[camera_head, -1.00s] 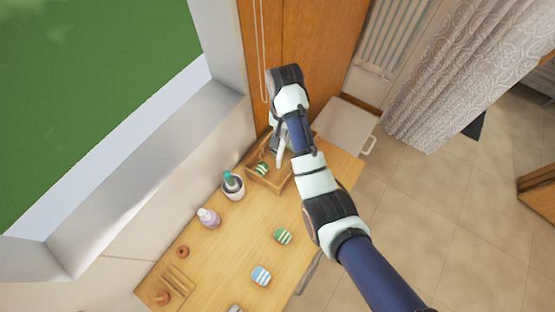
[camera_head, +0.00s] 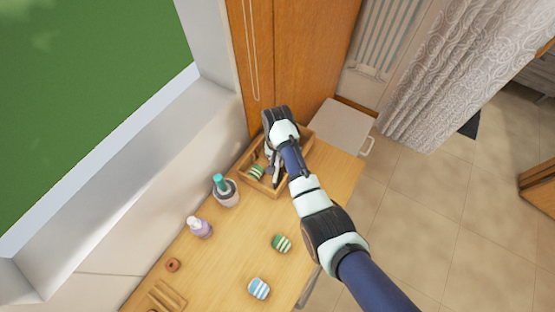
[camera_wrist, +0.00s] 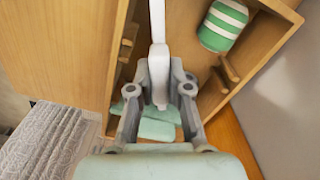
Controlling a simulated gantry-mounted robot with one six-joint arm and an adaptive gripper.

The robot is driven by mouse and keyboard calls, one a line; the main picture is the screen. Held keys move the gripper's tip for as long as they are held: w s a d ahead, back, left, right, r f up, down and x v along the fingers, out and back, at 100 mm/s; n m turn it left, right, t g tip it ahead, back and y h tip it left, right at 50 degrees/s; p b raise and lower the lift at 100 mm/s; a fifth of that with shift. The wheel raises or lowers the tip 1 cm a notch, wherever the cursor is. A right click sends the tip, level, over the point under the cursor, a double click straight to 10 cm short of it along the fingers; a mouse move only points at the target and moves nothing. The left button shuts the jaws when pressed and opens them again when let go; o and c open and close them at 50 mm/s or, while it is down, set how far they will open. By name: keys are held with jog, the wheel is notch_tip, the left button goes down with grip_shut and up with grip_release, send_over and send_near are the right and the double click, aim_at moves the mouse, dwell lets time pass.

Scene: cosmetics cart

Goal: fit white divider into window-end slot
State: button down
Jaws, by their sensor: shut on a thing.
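My gripper (camera_wrist: 160,100) is shut on the white divider (camera_wrist: 158,45), which shows edge-on as a thin upright strip in the wrist view. In the head view my gripper (camera_head: 275,172) is at the wooden box (camera_head: 262,188), and the arm partly hides both. In the wrist view, small slotted wooden blocks sit on the box's inner walls, one on the right (camera_wrist: 229,68) and one on the left (camera_wrist: 127,45). The divider is between them; I cannot tell whether it touches either slot. A green-and-white striped jar (camera_wrist: 222,25) lies in the box, also visible in the head view (camera_head: 257,171).
Beside the box stand a teal-capped bottle in a pale cup (camera_head: 226,192) and a lilac bottle (camera_head: 200,228). A green striped jar (camera_head: 281,243) and a blue striped jar (camera_head: 259,288) are on the wooden top. A wooden panel (camera_head: 285,50) rises behind the box.

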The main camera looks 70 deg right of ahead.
jog(key=shift+f, duration=0.15)
jog(key=c, duration=1.1)
grip_release()
notch_tip(320, 180, up, 12)
jog(key=p, duration=0.2)
jog(key=shift+r, duration=0.25)
